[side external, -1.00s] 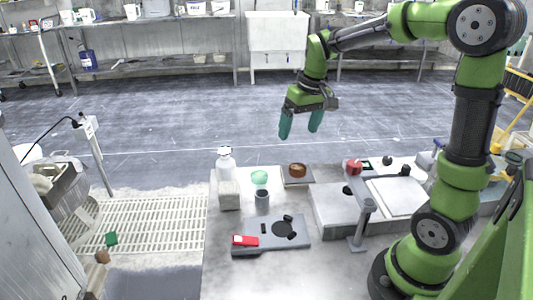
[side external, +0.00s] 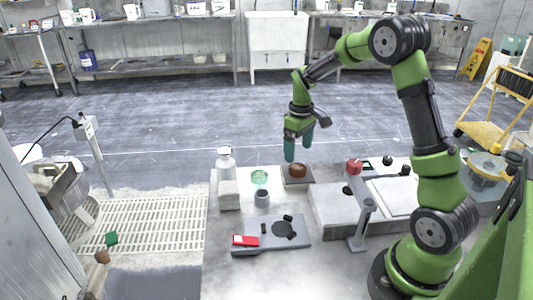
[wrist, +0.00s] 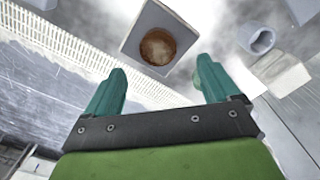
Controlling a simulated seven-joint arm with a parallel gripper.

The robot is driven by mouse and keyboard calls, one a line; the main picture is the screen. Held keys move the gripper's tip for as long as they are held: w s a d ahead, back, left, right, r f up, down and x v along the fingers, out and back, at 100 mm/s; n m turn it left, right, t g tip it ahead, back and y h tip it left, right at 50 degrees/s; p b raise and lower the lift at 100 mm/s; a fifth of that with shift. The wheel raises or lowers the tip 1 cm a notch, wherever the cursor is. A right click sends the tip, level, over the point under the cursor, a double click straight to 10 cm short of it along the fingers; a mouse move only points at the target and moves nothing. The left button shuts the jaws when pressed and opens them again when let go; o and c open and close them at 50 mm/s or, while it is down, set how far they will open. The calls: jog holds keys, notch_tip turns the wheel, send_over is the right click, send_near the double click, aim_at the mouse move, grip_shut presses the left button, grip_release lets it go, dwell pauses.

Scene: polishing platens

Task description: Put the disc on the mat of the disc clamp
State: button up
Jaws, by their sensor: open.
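A reddish-brown round piece, apparently the disc (side external: 298,170), sits on a grey square plate (side external: 285,183) at the back of the table. In the wrist view the brown round piece (wrist: 158,47) lies in the middle of its square plate. My gripper (side external: 298,154) is open and empty, pointing down above and just behind it. In the wrist view its fingertips (wrist: 160,68) stand apart, one on either side below the brown piece. The disc clamp (side external: 262,244) appears to be the grey slab at the front, with a round black mat (side external: 284,230), small black parts and a red block.
A pale green bowl (side external: 260,177), a grey cup (side external: 262,198), a white bottle (side external: 225,161) and a pale block (side external: 229,195) stand left of the square plate. A grey box (side external: 333,212) and a post (side external: 357,236) stand to the right.

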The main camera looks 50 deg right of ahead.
aim_at(298, 168)
notch_tip(298, 168, down, 7)
jog(key=shift+d+r, duration=0.15)
dwell(0.4)
jog(key=c, duration=1.3)
notch_tip(298, 168, up, 10)
jog(key=f, duration=0.1)
jog(key=s+a+r, duration=0.2)
jog(key=a+r, duration=0.2)
jog(key=a, duration=0.4)
jog(key=s+a+r, duration=0.2)
jog(key=a+r, duration=0.1)
jog(key=a, duration=0.6)
jog(key=shift+s+a+f+n, duration=0.6)
jog(key=shift+s+f+n, duration=0.25)
jog(key=shift+f, duration=1.7)
jog(key=shift+s+a+f+n, duration=0.6)
jog(key=shift+s+f, duration=0.4)
jog(key=shift+f, duration=1.6)
jog(key=shift+s+a+f+n, duration=0.55)
jog(key=shift+s+f+n, duration=0.3)
jog(key=shift+f, duration=1.7)
jog(key=shift+f, duration=0.3)
